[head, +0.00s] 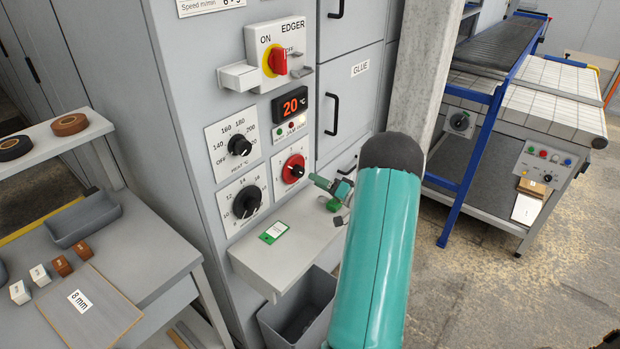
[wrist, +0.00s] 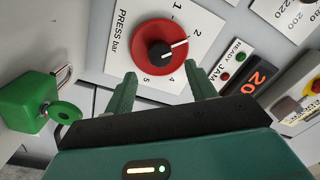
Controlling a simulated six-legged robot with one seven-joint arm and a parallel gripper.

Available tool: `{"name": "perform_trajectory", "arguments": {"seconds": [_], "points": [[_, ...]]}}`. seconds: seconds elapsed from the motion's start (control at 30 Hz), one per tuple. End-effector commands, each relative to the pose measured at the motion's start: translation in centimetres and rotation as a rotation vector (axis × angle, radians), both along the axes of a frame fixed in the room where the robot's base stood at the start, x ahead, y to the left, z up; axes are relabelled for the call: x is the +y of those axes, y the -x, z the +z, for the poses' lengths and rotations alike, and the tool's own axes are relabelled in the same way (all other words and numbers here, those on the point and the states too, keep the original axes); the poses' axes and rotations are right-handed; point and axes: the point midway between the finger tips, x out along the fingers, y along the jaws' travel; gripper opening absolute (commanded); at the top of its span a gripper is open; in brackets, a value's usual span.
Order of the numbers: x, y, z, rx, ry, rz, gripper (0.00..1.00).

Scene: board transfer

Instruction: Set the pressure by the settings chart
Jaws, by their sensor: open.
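The pressure dial (head: 293,169) is a red disc with a black knob on a white plate on the cabinet. In the wrist view the plate reads "PRESS bar", and the red dial (wrist: 143,45) has a white pointer toward the 2 side; the mark after 2 is hard to see. My gripper (head: 318,181) is beside the dial at its lower right. In the wrist view my gripper (wrist: 160,76) is open and empty, its fingertips close to the dial's edge. A sign reading "Speed m/min" (head: 208,4) is cut off at the top; I cannot tell whether it is the settings chart.
A green padlock-like block (wrist: 25,100) with a metal shackle is close to my left finger.

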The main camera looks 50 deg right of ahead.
Motion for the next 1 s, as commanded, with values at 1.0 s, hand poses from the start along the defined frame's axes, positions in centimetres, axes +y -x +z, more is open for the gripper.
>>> {"name": "perform_trajectory", "arguments": {"seconds": [1.0], "points": [[-1.1,8.6,-0.4,0.000,0.001,0.000,0.56]]}}
